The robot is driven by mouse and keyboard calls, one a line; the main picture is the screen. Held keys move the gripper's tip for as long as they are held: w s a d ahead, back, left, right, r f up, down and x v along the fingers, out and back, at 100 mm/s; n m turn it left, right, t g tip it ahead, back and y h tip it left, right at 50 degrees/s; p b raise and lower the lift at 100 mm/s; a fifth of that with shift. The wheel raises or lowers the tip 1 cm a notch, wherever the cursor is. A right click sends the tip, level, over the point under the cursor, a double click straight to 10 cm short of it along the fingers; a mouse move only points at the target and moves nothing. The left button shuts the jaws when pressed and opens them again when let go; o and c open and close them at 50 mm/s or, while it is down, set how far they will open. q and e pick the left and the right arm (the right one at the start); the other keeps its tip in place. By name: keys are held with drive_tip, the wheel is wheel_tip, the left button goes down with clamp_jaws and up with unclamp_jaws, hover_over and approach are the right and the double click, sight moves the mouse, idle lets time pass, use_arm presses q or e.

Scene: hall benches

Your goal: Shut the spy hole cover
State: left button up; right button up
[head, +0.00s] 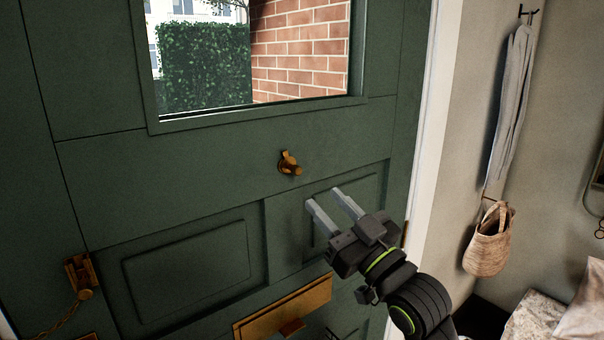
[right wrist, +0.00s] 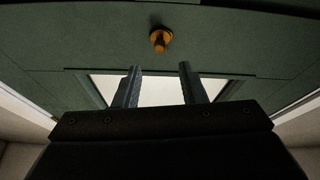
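The brass spy hole with its small cover (head: 289,163) is on the green door (head: 200,170), below the window. The cover's exact position is too small to make out. In the right wrist view the brass spy hole (right wrist: 160,39) shows above and between my fingertips, apart from them. My right gripper (head: 327,199) is open and empty, below and to the right of the spy hole in the head view. Its two grey fingers also show spread in the right wrist view (right wrist: 160,70). My left gripper is not in view.
A brass letter plate (head: 284,308) is low on the door. A brass door chain fitting (head: 80,275) is at the lower left. A woven bag (head: 489,240) and a grey cloth (head: 511,100) hang on the right wall. The door face around the spy hole is clear.

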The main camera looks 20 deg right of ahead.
sight(299, 172)
drive_tip(key=p+x, duration=0.2)
drive_tip(key=x, duration=0.5)
drive_tip(key=shift+w+a+r, duration=0.1)
drive_tip(key=shift+w+r, duration=0.05)
drive_tip(key=shift+w, duration=0.05)
drive_tip(key=shift+w+a+r, duration=0.1)
drive_tip(key=shift+w+a, duration=0.05)
drive_tip(key=shift+w, duration=0.3)
